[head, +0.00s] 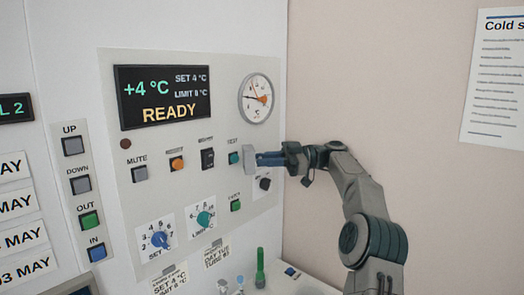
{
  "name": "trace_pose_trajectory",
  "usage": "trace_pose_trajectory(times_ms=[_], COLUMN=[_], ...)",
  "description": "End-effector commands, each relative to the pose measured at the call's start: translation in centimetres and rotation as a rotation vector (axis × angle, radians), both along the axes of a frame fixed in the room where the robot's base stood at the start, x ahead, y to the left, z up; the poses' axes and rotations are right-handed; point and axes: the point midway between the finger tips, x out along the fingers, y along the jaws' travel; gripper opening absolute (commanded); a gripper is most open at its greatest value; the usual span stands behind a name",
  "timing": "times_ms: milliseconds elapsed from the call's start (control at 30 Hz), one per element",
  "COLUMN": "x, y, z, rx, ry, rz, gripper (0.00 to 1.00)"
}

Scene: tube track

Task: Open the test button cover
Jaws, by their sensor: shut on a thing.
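The control panel (130,235) has a teal button (234,158) under a small label that seems to read TEST. A pale grey cover (248,159) stands just right of this button, and the button's teal face shows uncovered beside it. My gripper (259,159) reaches in from the right with its blue fingers shut on the cover. The fingers hide part of the cover and its hinge, so I cannot tell exactly how far it is swung.
A dial gauge (257,98) sits above my gripper. A dark knob (264,184) and a green button (235,205) lie close below. A display (163,96) reads READY. A green upright object (260,268) stands below, near the panel's foot.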

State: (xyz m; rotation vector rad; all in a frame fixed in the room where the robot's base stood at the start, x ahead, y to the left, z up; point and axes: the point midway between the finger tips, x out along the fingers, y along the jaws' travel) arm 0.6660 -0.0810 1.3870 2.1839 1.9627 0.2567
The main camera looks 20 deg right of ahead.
Motion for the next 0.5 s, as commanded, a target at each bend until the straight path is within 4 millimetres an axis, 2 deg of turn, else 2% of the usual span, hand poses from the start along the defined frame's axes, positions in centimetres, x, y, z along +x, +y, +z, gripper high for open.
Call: trace_pose_trajectory(times_ms=[500], x=[0.08], y=[-0.47], z=[-0.01], rx=[0.000], ry=[0.000], rz=[0.035], gripper=[0.00])
